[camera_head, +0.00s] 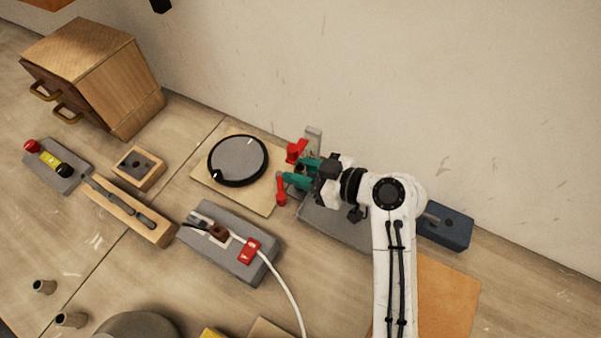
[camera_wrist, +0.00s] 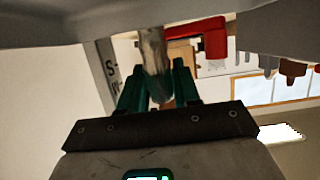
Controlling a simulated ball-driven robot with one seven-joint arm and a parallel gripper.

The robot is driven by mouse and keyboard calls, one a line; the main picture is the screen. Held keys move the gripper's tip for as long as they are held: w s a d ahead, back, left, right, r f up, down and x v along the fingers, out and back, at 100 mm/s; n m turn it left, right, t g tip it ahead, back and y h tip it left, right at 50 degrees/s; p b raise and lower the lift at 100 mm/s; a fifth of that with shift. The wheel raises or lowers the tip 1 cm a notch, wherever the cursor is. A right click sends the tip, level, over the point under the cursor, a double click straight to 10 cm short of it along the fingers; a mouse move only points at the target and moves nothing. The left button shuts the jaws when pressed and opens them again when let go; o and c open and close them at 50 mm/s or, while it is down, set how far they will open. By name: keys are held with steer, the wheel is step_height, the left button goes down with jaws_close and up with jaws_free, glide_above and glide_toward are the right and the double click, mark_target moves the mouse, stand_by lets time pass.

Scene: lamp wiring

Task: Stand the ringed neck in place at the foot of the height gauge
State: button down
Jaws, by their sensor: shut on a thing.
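My gripper (camera_head: 299,175) has teal fingers and is at the back of the bench, close to the height gauge. In the wrist view the fingers (camera_wrist: 158,85) are shut on a metal tube, the neck (camera_wrist: 154,55), which stands roughly upright between them. Its rings cannot be made out and its far end is cut off by a pale surface. The height gauge (camera_head: 313,137) shows as an upright plate with a red arm (camera_head: 296,150). In the wrist view its marked plate (camera_wrist: 107,72) and red arm (camera_wrist: 208,40) are right beside the neck. Whether the neck touches the foot is hidden.
A round dark disc (camera_head: 238,160) on a wooden board lies left of my gripper. A red lever (camera_head: 281,189) is just below it. A grey block (camera_head: 228,250) with a red switch and white cable is nearer. A blue box (camera_head: 446,226) stands right.

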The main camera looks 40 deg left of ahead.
steer(key=shift+f, duration=0.2)
steer(key=c, duration=0.8)
jaws_free()
steer(key=p+v, duration=0.2)
steer(key=v, duration=1)
steer(key=shift+d, duration=0.1)
